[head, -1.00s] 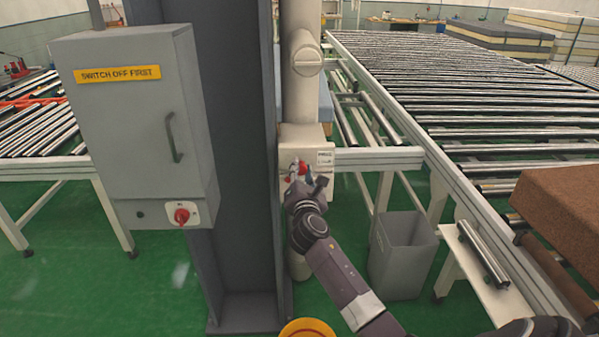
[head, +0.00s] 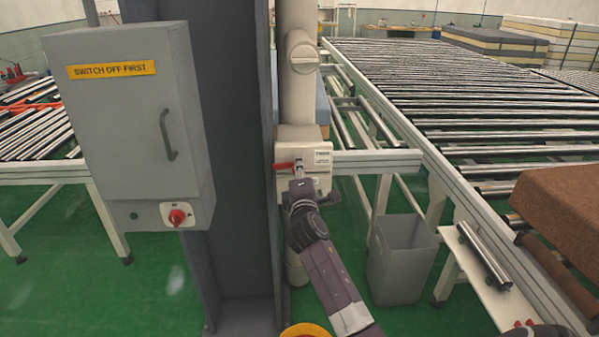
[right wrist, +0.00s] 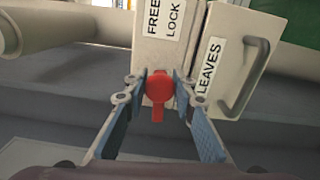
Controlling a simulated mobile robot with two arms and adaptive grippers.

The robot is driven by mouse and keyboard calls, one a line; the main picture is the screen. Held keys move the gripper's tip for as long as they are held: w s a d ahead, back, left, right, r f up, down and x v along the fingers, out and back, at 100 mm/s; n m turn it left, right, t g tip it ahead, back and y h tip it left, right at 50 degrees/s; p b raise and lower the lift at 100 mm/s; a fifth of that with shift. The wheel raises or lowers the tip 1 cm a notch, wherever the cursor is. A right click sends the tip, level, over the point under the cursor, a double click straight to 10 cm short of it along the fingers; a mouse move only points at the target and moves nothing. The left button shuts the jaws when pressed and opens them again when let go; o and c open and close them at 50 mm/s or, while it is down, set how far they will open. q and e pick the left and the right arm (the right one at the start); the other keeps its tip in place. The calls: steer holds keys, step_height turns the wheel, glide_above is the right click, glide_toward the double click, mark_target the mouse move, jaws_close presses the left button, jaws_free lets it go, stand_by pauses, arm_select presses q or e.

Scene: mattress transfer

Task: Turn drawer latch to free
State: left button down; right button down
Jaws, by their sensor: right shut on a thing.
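The red latch (right wrist: 158,88) is on a pale unit with FREE and LOCK labels, in the right wrist view. Its round head is between the pads and its short tail points down in that picture. My right gripper (right wrist: 160,82) is shut on it, one finger on each side. In the head view the latch (head: 284,165) shows as a red bar to the left of my right gripper (head: 297,176), at the white box (head: 321,182) on the pole. The drawer front (right wrist: 240,52), labelled LEAVES, has a grey handle (right wrist: 245,85). My left gripper is not in view.
A grey cabinet (head: 125,110) marked SWITCH OFF FIRST hangs left, beside a dark column (head: 232,130). A grey bin (head: 402,262) stands below right of the box. Roller conveyors (head: 470,105) fill the right; a brown block (head: 565,215) lies there. Green floor is open at lower left.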

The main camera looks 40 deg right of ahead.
steer(key=shift+f+m, duration=0.1)
steer(key=shift+m, duration=0.6)
steer(key=c, duration=1.6)
jaws_free()
steer(key=v, duration=1.2)
